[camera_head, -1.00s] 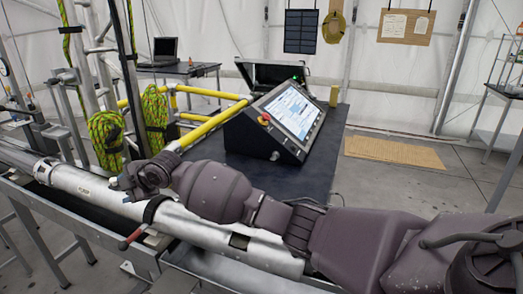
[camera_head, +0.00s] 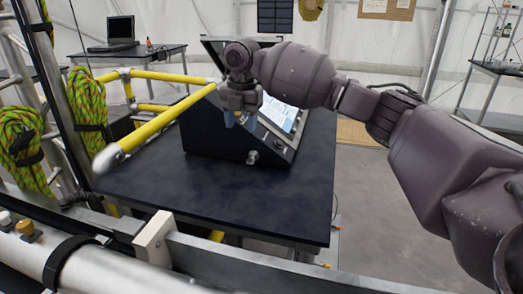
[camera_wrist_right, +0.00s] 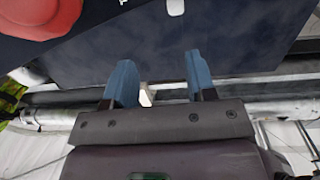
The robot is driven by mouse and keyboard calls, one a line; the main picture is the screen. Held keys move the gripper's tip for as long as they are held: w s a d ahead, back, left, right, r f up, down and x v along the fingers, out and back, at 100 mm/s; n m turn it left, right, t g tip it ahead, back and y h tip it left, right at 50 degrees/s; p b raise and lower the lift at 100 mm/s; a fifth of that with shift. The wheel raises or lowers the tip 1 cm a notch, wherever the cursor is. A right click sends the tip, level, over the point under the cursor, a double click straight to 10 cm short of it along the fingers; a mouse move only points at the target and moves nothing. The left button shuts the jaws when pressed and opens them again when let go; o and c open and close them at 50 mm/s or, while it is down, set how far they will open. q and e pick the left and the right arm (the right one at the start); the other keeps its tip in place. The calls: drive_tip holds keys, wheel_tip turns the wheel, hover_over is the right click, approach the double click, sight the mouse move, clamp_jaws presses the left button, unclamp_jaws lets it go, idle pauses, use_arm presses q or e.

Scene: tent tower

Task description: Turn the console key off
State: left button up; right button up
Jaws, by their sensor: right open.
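The console (camera_head: 205,130) is a black wedge-shaped box with a lit screen (camera_head: 283,113). It stands on a dark table. A small silver knob (camera_head: 252,157) sticks out of its near side; I cannot tell whether it is the key. My right gripper (camera_head: 236,119) is above the console's near edge, its arm hiding part of the screen and top. In the right wrist view my gripper's blue fingers (camera_wrist_right: 160,78) are apart with nothing between them. A red button (camera_wrist_right: 35,15) shows at that view's upper left, on a dark surface. My left gripper is not in view.
Yellow rails (camera_head: 155,122) run beside the console on the left. The dark tabletop (camera_head: 160,190) is bare in front of it. Coiled green ropes (camera_head: 88,100) hang at the left. A silver pipe (camera_head: 110,275) crosses the foreground. A laptop (camera_head: 121,32) stands on a back table.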

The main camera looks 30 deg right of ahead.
sight(251, 161)
drive_tip(key=shift+g, duration=0.3)
drive_tip(key=f, duration=0.3)
drive_tip(key=d+f+b, duration=0.1)
drive_tip(key=f, duration=0.3)
drive_tip(key=d+f, duration=0.1)
drive_tip(key=f, duration=0.2)
drive_tip(key=shift+s+d+f+b, duration=0.1)
drive_tip(key=shift+s+f+b, duration=0.1)
drive_tip(key=shift+f+b, duration=0.15)
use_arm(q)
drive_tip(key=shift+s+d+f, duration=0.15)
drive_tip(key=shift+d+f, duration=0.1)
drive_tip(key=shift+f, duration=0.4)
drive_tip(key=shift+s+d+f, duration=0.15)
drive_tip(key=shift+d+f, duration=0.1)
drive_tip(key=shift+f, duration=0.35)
